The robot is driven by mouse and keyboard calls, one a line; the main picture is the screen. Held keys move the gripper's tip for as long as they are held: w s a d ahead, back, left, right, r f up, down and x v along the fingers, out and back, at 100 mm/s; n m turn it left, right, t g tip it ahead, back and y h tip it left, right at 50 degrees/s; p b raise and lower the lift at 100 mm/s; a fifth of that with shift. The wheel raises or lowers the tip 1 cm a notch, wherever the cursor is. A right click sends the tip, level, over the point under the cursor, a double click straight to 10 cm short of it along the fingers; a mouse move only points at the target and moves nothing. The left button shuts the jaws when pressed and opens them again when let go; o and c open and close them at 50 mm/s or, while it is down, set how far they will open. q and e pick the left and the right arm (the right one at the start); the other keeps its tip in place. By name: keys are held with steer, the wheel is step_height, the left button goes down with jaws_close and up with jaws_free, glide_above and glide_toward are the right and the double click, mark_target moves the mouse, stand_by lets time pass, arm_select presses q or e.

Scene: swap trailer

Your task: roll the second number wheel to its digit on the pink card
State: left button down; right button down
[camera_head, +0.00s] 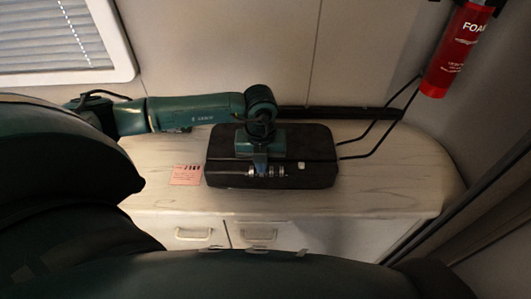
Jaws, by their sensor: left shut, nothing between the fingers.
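A dark case (316,177) lies on the pale wood-look counter. A row of small metallic number wheels (276,171) sits on its front side; their digits are too small to read. The pink card (186,175) lies on the counter just left of the case, with dark print at its top that I cannot read. My left gripper (260,172) is shut and empty, pointing down over the case at the left end of the wheels. It hides part of them, and I cannot tell whether it touches a wheel. My right gripper is not in view.
The counter (390,185) is clear to the right of the case. A red fire extinguisher (456,50) hangs on the right wall. Cabinet doors with handles (194,234) are below the counter.

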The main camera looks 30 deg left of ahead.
arm_select(q)
steer(key=shift+r, duration=0.2)
steer(key=shift+r+p, duration=0.25)
steer(key=shift+p, duration=0.05)
stand_by(0.6)
steer(key=shift+r+p, duration=1.85)
steer(key=shift+r, duration=0.7)
